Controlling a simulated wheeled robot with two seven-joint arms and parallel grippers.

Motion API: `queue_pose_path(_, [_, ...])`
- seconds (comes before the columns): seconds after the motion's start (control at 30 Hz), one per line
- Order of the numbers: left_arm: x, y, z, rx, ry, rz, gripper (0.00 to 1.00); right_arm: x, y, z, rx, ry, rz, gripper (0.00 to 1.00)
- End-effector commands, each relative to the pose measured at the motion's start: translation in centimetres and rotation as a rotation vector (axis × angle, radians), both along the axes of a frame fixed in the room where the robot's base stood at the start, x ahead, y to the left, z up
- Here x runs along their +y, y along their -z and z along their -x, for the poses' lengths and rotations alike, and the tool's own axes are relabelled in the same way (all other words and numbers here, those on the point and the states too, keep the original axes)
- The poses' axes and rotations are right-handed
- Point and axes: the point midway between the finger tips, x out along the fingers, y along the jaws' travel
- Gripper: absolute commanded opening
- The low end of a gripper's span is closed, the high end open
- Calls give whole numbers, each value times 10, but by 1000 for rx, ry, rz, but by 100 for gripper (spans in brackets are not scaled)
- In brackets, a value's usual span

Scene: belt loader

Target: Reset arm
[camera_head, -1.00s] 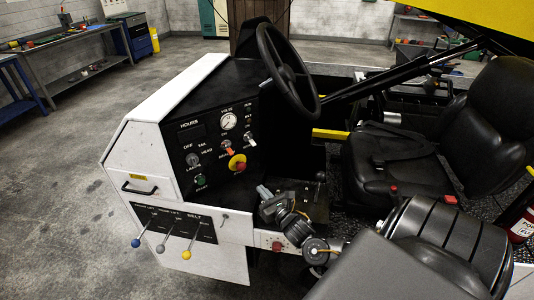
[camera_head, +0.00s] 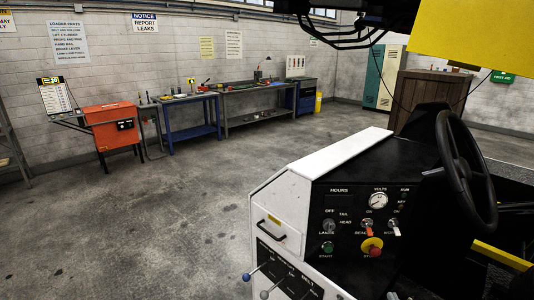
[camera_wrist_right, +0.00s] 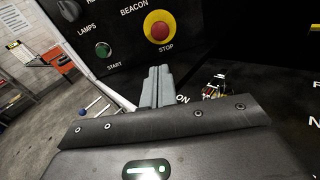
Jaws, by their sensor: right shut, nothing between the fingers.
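My right gripper (camera_wrist_right: 156,88) shows in the wrist view as two grey fingers pressed together, with nothing between them. It is in front of the dark control panel (camera_head: 345,225), below the red STOP button (camera_wrist_right: 160,31) on its yellow ring and to the right of the green START button (camera_wrist_right: 102,49). The STOP button (camera_head: 371,246) and START button (camera_head: 327,248) also show in the head view. My left gripper is not in view.
A black steering wheel (camera_head: 466,172) stands right of the panel. Levers with coloured knobs (camera_head: 247,277) stick out at the loader's front. Workbenches (camera_head: 190,131) and an orange cabinet (camera_head: 113,128) line the back wall. The floor at left is clear.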

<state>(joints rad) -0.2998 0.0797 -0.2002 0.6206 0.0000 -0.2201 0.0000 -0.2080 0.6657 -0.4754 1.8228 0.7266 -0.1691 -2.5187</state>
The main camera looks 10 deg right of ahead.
Motion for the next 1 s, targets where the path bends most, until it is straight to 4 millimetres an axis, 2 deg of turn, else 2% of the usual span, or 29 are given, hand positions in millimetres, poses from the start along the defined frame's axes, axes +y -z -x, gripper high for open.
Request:
queue_pose_path(0.13, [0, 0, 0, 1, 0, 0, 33, 32, 27, 18, 102, 56, -419, 0])
queue_pose_path(0.27, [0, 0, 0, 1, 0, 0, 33, 72, 53, 49, 224, 202, -939, 0])
queue_pose_path(0.4, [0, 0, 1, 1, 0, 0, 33, 114, 69, 92, 322, 462, -1447, 0])
queue_pose_path(0.5, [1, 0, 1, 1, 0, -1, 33, 137, 72, 125, 350, 698, -1736, 0])
queue_pose_path(0.7, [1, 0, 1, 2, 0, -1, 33, 160, 69, 174, 307, 1093, -2048, 0])
queue_pose_path(1.0, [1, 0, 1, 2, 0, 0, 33, 174, 58, 226, 138, 1531, -2235, 0])
